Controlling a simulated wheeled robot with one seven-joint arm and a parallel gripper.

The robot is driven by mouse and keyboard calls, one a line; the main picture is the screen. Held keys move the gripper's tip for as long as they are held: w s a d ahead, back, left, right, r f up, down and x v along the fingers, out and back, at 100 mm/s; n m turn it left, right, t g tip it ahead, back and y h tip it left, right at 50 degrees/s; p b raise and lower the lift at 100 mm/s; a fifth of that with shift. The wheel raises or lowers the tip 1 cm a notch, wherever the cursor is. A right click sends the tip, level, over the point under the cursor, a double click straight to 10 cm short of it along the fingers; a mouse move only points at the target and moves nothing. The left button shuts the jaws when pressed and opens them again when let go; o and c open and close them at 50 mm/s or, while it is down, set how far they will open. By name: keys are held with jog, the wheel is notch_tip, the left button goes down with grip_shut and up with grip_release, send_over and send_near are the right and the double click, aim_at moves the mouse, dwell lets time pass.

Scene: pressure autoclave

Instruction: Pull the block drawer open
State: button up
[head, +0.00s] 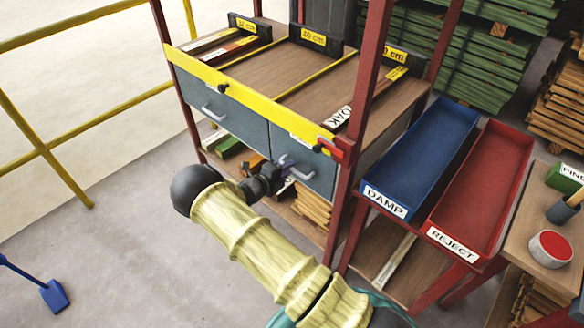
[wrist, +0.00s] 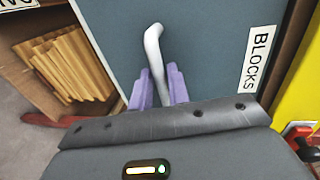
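The block drawer (head: 306,150) is the right-hand of two grey-blue drawers under the bench top; its front looks flush with the frame. In the wrist view its front (wrist: 210,50) fills the middle and carries a BLOCKS label (wrist: 259,59). Its pale bar handle (wrist: 154,48) lies between the two lavender fingers of my gripper (wrist: 158,88), with hardly any gap on either side, so my gripper appears shut on it. The head view shows my gripper (head: 286,172) at the handle (head: 299,172), coming from the lower left.
The left drawer (head: 225,110) has its own handle. A yellow rail (head: 250,98) runs along the bench edge above. A red post (head: 352,140) stands just right of the block drawer. The DAMP tray (head: 425,155) and REJECT tray (head: 487,185) are farther right. Floor in front is clear.

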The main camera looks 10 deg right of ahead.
jog(key=shift+w+d+f, duration=0.15)
jog(key=shift+w+d, duration=0.25)
jog(key=shift+d, duration=0.1)
grip_shut()
jog(key=shift+d, duration=0.1)
jog(key=shift+s, duration=0.1)
jog(key=shift+a, duration=0.2)
jog(key=f+p+v, duration=0.1)
jog(key=f+v, duration=0.1)
jog(key=v, duration=0.8)
jog(key=f+p+v, duration=0.2)
jog(key=v, duration=0.9)
jog(key=shift+s+a+f+p, duration=0.3)
jog(key=shift+s+a, duration=0.2)
jog(key=shift+a, duration=0.1)
